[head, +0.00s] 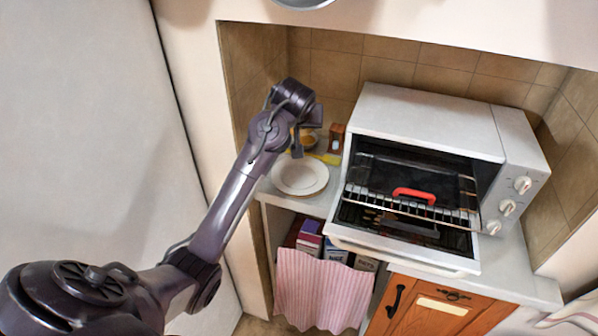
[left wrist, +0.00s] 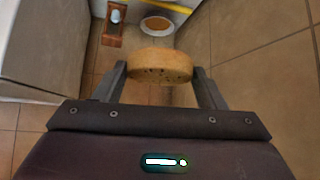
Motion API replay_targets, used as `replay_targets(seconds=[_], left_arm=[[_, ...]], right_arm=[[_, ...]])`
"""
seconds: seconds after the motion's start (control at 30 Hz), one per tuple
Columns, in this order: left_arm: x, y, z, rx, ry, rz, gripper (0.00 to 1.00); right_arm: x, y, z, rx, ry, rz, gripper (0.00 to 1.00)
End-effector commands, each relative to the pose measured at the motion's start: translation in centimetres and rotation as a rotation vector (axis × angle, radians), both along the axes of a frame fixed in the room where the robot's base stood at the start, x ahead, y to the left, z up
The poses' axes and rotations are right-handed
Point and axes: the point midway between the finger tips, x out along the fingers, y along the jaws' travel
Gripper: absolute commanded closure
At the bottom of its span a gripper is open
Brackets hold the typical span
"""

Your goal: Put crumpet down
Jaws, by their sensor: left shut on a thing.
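The crumpet (left wrist: 160,65) is a round, golden-brown disc with small holes, seen edge-on in the left wrist view. My left gripper (left wrist: 161,80) is shut on it, with one finger at each side. In the head view my left gripper (head: 298,142) is at the back left of the counter, above and behind a white plate (head: 300,176). The crumpet cannot be made out clearly there, behind the gripper. The plate is empty. My right gripper is in neither view.
A white toaster oven (head: 430,122) stands right of the plate, door down, with a red-handled thing (head: 413,196) on its rack. Behind the plate are a small dish with orange contents (left wrist: 157,25), a wooden holder (left wrist: 115,22) and a yellow strip (left wrist: 170,7). A wall closes the left.

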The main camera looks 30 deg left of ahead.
Motion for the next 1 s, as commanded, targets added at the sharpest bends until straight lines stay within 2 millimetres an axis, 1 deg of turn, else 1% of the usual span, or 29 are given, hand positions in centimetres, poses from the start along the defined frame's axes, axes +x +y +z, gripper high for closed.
replay_targets(seconds=[0.03,0.13,0.3,0.4,0.5,0.63,0.83,0.9,1.0], left_arm=[[-0.1,0.0,-1.5,0.003,0.010,-0.001,0.58],[-0.2,0.0,-4.1,0.003,0.007,-0.001,0.58],[-0.2,0.0,-8.5,0.004,0.007,-0.002,0.58],[-0.1,0.0,-10.5,0.002,0.003,-0.002,0.58],[-0.1,0.0,-11.6,0.001,0.001,-0.001,0.58],[-0.1,0.0,-12.6,0.002,0.001,-0.001,0.58],[-0.1,0.0,-15.6,0.001,0.002,-0.001,0.58],[-0.1,0.0,-16.2,0.001,0.001,-0.001,0.58],[-0.1,-0.1,-16.5,0.001,-0.002,-0.001,0.58]], right_arm=[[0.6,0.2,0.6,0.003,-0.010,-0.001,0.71],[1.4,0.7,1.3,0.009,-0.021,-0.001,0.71],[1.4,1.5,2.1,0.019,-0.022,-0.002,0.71],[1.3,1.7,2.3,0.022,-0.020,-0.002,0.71],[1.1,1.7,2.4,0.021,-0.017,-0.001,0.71],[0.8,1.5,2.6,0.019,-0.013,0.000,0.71],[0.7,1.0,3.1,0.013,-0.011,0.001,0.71],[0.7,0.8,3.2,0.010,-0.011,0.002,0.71],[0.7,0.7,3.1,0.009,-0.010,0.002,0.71]])
